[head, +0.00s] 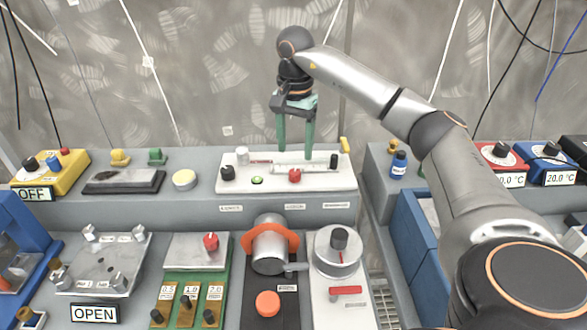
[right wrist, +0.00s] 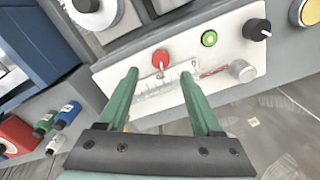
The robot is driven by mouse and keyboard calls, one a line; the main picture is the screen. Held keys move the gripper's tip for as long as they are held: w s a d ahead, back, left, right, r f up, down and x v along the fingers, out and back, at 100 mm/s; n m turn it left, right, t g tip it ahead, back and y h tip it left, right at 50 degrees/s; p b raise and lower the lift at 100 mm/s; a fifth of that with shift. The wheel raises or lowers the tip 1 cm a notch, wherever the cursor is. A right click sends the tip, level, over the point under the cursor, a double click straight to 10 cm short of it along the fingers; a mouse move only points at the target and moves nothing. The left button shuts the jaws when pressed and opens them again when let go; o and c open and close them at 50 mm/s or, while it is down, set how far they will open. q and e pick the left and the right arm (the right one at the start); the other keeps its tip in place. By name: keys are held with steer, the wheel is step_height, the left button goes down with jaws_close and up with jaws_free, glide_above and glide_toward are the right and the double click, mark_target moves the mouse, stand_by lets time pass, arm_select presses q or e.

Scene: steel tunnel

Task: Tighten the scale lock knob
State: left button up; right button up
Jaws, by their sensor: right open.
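A white panel (head: 240,184) stands on the back grey ledge and carries a clear ruled scale (head: 318,168) with a small red knob (head: 295,176) at its front edge. I cannot read a label that confirms it as the scale lock knob. My right gripper (head: 296,151) points down above the panel, open and empty, apart from the knob. In the right wrist view, the red knob (right wrist: 161,58) shows between and just beyond the two green fingertips (right wrist: 160,73), with the scale (right wrist: 165,85) between the fingers. My left gripper is out of view.
The panel also bears a black knob (head: 228,173), a green button (head: 257,180) and a white knob (head: 242,155). A silver cylinder with an orange collar (head: 270,243) and a round dial unit (head: 338,252) stand in front. The metal wall (head: 220,70) is close behind.

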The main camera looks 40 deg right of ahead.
mark_target(295, 172)
step_height(295, 172, down, 7)
steer(key=shift+r, duration=0.2)
jaws_close()
stand_by(0.6)
